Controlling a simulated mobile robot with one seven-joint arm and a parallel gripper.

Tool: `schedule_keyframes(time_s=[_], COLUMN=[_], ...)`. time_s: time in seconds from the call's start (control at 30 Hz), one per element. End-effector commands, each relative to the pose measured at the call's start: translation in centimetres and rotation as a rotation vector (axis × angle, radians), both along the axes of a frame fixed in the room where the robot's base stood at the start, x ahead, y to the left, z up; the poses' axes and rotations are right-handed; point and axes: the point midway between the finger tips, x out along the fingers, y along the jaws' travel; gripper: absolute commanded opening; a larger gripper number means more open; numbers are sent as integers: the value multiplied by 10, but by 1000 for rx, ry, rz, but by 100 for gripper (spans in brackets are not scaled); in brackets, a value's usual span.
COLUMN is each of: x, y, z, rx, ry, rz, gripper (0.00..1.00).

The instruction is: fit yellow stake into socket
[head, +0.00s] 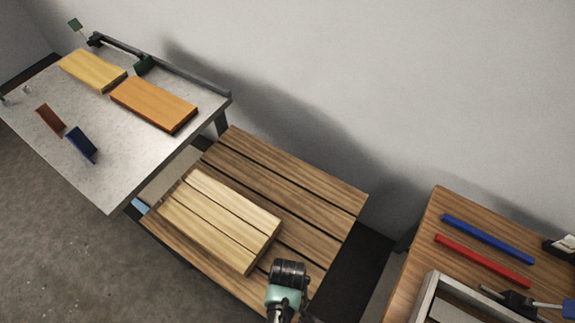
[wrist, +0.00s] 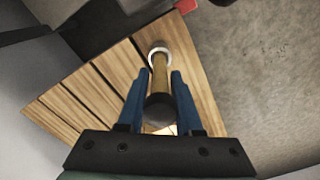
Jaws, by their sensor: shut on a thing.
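In the wrist view, my gripper (wrist: 158,84) has two blue fingers on either side of the yellow stake (wrist: 159,70) and is shut on it. The near end of the stake is dark and round, and its shaft points away from the camera. Its far end overlaps a pale ring (wrist: 151,50), which looks like the socket, near the edge of the slatted wooden table (wrist: 100,92). I cannot tell whether the tip is inside the ring or above it. In the head view, my arm hides the stake and ring.
In the head view, a pale slatted board (head: 215,220) lies on the slatted table. A grey table (head: 105,165) at the left bears yellow and orange blocks. A wooden table (head: 415,260) at the right bears a blue bar (head: 487,238), a red bar (head: 482,261) and a tray (head: 425,297).

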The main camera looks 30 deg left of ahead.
Motion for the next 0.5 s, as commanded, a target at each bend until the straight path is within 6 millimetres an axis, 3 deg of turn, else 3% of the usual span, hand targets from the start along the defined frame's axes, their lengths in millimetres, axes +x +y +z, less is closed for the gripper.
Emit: schedule_keyframes(time_s=[0.43, 0.47, 0.5], x=[0, 0, 0], y=[0, 0, 0], z=[-12, -11, -11], rx=[0, 0, 0], ry=[0, 0, 0], rz=[0, 0, 0], gripper=[0, 39, 46])
